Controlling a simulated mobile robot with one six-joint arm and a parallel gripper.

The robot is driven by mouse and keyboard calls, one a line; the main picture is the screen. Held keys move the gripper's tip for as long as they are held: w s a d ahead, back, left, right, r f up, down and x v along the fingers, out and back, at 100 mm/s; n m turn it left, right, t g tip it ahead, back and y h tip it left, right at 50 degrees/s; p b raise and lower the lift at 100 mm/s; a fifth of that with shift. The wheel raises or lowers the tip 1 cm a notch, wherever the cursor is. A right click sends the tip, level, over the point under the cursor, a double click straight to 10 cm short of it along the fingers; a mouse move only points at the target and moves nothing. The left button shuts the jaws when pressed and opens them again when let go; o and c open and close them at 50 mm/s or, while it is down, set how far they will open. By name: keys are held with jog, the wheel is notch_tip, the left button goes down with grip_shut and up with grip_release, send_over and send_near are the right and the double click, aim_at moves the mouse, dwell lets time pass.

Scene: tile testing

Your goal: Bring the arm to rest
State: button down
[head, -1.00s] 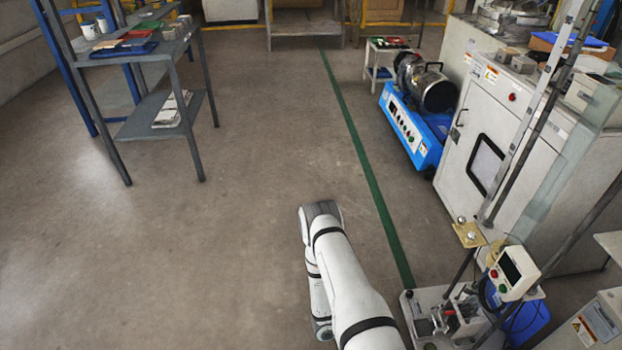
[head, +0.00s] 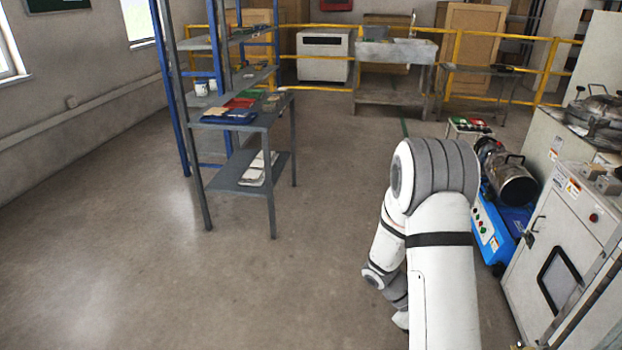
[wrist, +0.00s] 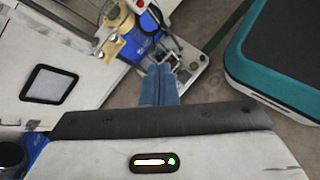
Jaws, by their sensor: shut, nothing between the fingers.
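My arm (head: 440,255) shows in the head view, folded with its elbow up at right of centre. My gripper is hidden in the head view behind or below the arm. In the wrist view my gripper (wrist: 159,72) shows as two blue fingers pressed together with nothing between them. Beyond the fingertips lies a metal test device (wrist: 183,57) on a base plate, with free space seeming to lie between, though the distance is hard to tell.
A grey metal shelf table (head: 262,122) stands at left of centre. A blue machine (head: 490,232) and a white cabinet (head: 530,285) stand close on the right. A teal-edged dark surface (wrist: 250,70) is at right in the wrist view. The floor at left is open.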

jog(key=s+a+r+m+t+y+p, duration=0.2)
jog(key=a+r+p, duration=0.3)
jog(key=r, duration=0.8)
jog(key=s+a+r+m+t+y+p, duration=0.2)
jog(key=s+a+r+t+y+p, duration=0.1)
jog(key=r, duration=1.1)
jog(key=s+a+r+m+t+y+p, duration=0.1)
jog(key=s+a+r+t+y+p, duration=0.2)
jog(key=a+r+p, duration=0.4)
notch_tip(320, 180, up, 6)
jog(key=shift+s+r+m+t+y+p, duration=0.15)
jog(key=shift+s+m+t+y+p, duration=0.25)
jog(key=shift+s+p, duration=0.55)
